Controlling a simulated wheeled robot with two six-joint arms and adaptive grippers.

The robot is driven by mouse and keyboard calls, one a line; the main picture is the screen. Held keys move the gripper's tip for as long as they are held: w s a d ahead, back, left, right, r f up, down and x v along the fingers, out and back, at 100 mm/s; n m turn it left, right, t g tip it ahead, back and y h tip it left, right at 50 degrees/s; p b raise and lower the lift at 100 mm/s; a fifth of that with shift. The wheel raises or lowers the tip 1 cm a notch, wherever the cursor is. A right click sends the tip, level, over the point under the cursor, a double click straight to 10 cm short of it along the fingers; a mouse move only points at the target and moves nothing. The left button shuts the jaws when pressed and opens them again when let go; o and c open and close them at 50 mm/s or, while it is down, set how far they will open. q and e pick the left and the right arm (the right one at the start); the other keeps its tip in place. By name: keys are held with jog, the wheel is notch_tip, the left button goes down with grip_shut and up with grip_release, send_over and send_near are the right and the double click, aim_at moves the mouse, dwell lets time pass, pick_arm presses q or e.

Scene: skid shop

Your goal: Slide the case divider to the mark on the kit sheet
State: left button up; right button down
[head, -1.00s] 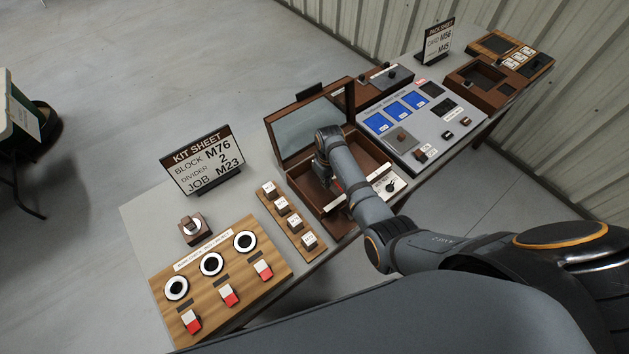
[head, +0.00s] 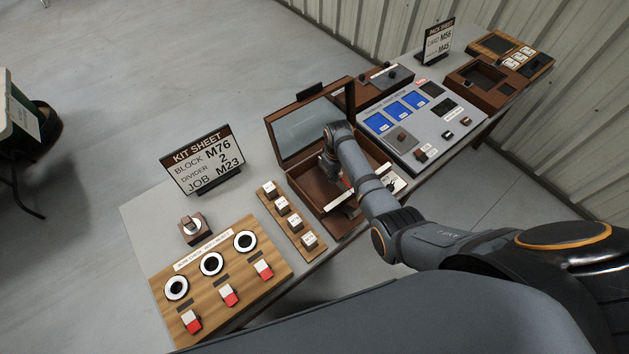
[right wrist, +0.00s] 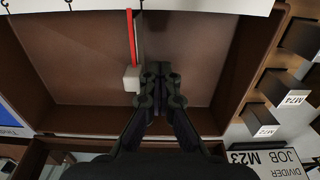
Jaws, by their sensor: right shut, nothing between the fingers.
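The kit sheet (head: 203,163) stands left of the open brown case (head: 293,190) and reads BLOCK M76, DIVIDER 2, JOB M23. My right gripper (right wrist: 160,72) is shut and empty, reaching down inside the case. In the right wrist view the divider shows as a thin upright panel with a red edge (right wrist: 131,35) and a pale block (right wrist: 131,79). My fingertips are just right of that block, touching or nearly so. In the head view my arm hides most of the divider. My left gripper is out of view.
The case lid (head: 312,125) stands open at the back. A strip of labelled blocks (head: 290,221) and a wooden board (head: 220,275) with red-and-white switches lie to the left. A grey panel with blue screens (head: 412,120) is on the right.

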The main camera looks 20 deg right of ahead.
jog(key=shift+w+d, duration=0.2)
jog(key=shift+d, duration=0.4)
jog(key=shift+w+d, duration=0.2)
jog(key=shift+d, duration=0.4)
jog(key=shift+w+d+b, duration=0.2)
jog(key=shift+d+b, duration=0.05)
jog(key=shift+d, duration=0.25)
jog(key=shift+w+d+b, duration=0.2)
jog(key=shift+d+b, duration=0.05)
jog(key=shift+d, duration=0.2)
jog(key=shift+s+a+p, duration=0.2)
jog(key=shift+a+p, duration=0.25)
notch_tip(320, 180, up, 8)
jog(key=p, duration=0.3)
jog(key=shift+p, duration=0.35)
